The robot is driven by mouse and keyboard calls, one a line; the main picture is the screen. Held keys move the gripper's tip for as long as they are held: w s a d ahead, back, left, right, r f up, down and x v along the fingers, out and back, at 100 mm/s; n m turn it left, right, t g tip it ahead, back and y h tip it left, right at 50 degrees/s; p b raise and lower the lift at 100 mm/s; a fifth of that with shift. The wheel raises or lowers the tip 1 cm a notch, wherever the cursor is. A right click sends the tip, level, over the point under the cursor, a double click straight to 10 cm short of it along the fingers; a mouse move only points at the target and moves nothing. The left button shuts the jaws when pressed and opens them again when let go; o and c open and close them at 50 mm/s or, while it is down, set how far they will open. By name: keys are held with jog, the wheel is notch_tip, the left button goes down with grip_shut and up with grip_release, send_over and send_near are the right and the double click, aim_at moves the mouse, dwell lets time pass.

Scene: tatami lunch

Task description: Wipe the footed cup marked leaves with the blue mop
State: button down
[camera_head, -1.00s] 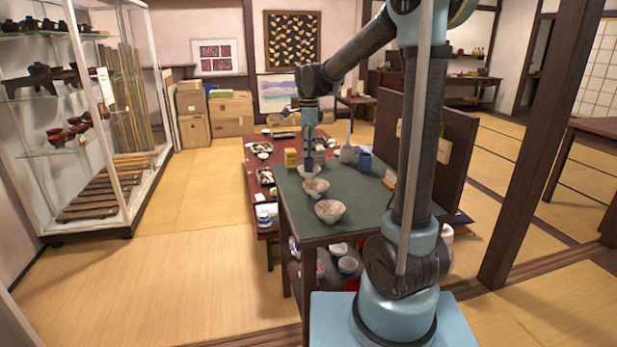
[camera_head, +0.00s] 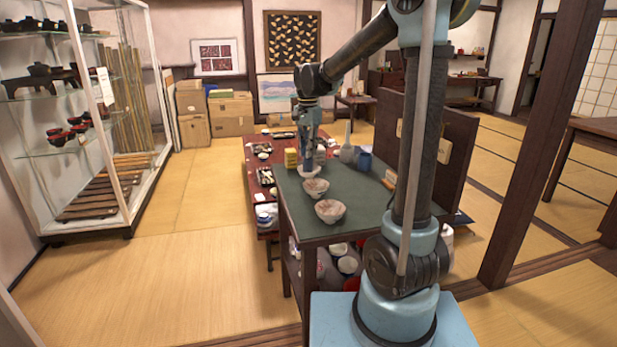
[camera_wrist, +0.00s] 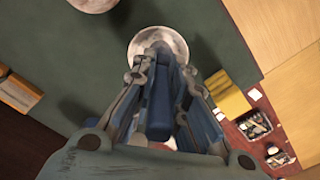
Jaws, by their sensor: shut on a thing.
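Three pale, footed-looking cups stand in a row on the dark green table top (camera_head: 375,200): a near one (camera_head: 330,210), a middle one (camera_head: 316,187) and a far one (camera_head: 311,171). Their markings are too small to tell which bears leaves. My gripper (camera_head: 308,160) points down over the far cup. It is shut on the blue mop (camera_wrist: 160,105), which shows between the fingers in the wrist view. The mop's lower end is at or in the far cup, whose rim shows in the wrist view (camera_wrist: 140,40); contact is hidden by the fingers.
A yellow box (camera_head: 291,158) stands left of the far cup. A grey bottle (camera_head: 347,152) and a blue mug (camera_head: 364,160) stand to its right. A low red table (camera_head: 258,180) with trays lies beyond. The table's right front is clear.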

jog(key=m, duration=0.7)
jog(key=shift+d, duration=0.25)
jog(key=m, duration=0.7)
jog(key=shift+d, duration=0.25)
jog(key=n, duration=0.7)
jog(key=shift+w+a, duration=0.2)
jog(key=n, duration=0.7)
jog(key=shift+w+a, duration=0.2)
